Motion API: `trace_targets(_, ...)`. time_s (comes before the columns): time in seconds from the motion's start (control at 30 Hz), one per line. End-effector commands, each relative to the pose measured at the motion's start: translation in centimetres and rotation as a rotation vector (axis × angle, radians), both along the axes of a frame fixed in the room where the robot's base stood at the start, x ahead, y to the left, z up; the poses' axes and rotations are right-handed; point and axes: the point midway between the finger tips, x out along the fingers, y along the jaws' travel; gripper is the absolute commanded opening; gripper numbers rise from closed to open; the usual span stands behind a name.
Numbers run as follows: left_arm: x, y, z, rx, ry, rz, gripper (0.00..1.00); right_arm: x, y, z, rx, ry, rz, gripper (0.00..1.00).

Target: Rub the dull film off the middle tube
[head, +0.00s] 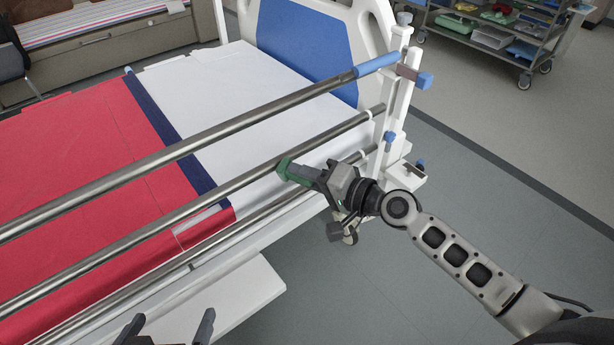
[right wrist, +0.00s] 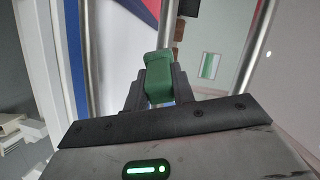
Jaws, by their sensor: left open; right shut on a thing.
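The middle tube (head: 225,191) of the bed's side rail runs slanting between the top tube (head: 200,140) and a lower tube. It looks grey and metallic; I cannot make out a dull film on it. My right gripper (head: 300,174) is shut on a green block-like pad (head: 285,167). In the right wrist view the pad (right wrist: 159,77) sits between the two dark fingers. My left gripper (head: 168,326) is open and empty at the bottom edge, in front of the bed.
The bed has a red cover (head: 80,155), a white sheet (head: 225,95) and a blue-and-white end board (head: 310,35). A white post (head: 393,105) with blue knobs stands at the rail's right end. A cart (head: 500,30) stands at the back right. The floor on the right is clear.

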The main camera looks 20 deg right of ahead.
Motion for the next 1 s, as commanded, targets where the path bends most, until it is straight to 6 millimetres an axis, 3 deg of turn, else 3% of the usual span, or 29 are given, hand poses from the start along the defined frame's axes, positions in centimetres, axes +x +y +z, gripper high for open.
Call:
trace_targets(0.17, 0.0, 0.0, 0.3, 0.0, 0.0, 0.0, 1.0, -0.2, 0.3, 0.1, 0.002, 0.0, 0.0, 0.0)
trace_targets(0.6, 0.0, 0.0, 2.4, -0.001, 0.0, -0.001, 1.0, -1.5, 3.6, 0.1, 0.002, 0.001, 0.0, 0.0)
trace_targets(0.8, 0.0, 0.0, 2.1, -0.001, 0.0, -0.001, 1.0, -1.4, 3.7, -0.1, 0.001, 0.0, -0.001, 0.0)
trace_targets(1.0, 0.0, 0.0, 1.1, -0.001, 0.0, -0.001, 1.0, -0.9, 2.6, -0.3, -0.002, -0.002, -0.001, 0.0)
